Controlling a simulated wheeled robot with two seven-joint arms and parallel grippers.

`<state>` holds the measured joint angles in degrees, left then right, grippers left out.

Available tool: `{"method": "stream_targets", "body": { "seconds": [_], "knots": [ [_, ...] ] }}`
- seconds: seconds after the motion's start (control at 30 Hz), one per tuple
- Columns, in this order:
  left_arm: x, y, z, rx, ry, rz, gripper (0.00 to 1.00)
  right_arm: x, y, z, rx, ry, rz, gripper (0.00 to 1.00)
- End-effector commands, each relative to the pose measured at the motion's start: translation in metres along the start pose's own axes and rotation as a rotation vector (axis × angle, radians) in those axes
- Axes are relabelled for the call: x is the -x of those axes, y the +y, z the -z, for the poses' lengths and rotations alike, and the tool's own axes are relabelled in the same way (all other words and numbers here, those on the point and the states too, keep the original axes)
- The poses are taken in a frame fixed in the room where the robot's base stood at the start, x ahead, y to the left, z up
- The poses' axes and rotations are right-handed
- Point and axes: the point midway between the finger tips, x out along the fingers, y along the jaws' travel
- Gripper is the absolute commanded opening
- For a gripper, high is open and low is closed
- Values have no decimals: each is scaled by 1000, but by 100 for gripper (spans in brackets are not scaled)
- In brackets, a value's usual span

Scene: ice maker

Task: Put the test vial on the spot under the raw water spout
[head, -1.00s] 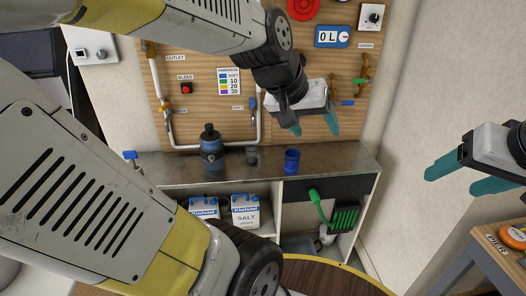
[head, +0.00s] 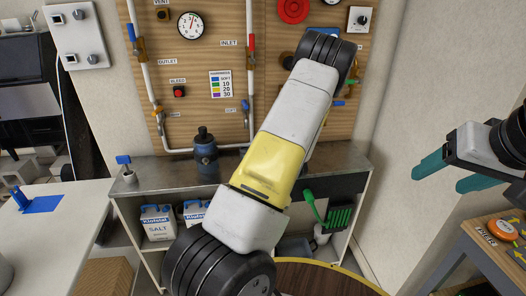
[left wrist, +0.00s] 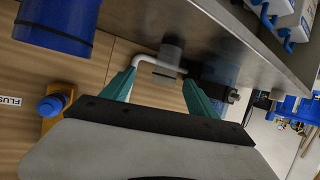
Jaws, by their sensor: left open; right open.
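A small grey cylinder (left wrist: 172,48), perhaps the test vial, stands on the metal counter in the left wrist view. My left gripper (left wrist: 160,80) is open and empty, with its teal fingers pointing toward the cylinder and apart from it. A blue cup (left wrist: 55,25) is at the upper left of that view. In the head view my left arm hides my left gripper, the cylinder and the blue cup. The raw water spout and its spot cannot be made out. My right gripper (head: 438,180) is open and empty at the right.
A dark blue bottle (head: 205,155) stands on the counter (head: 155,174) near the grey cylinder; it also shows in the left wrist view (left wrist: 222,88). Pipes and valves cover the wooden board (head: 215,120) behind. A white table (head: 75,235) is at left.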

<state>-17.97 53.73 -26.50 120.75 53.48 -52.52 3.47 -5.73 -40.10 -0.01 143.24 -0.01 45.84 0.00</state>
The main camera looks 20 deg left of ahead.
Motion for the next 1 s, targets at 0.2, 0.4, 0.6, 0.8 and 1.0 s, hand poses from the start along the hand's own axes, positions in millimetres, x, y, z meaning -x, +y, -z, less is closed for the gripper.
{"method": "stream_targets", "body": {
  "seconds": [0.2,0.4,0.6,0.8,1.0],
  "knots": [
    [-14,-14,-3,-40,97,44,68,0,0,0,0,0,0,65],
    [-35,-16,-1,-41,100,47,68,0,0,0,0,0,0,65],
    [-64,-13,-3,-40,99,47,68,0,0,0,0,0,0,65],
    [-86,-13,-1,-41,98,44,68,0,0,0,0,0,0,65],
    [-88,-13,-1,-42,97,44,68,0,0,0,0,0,0,65]
  ]
}}
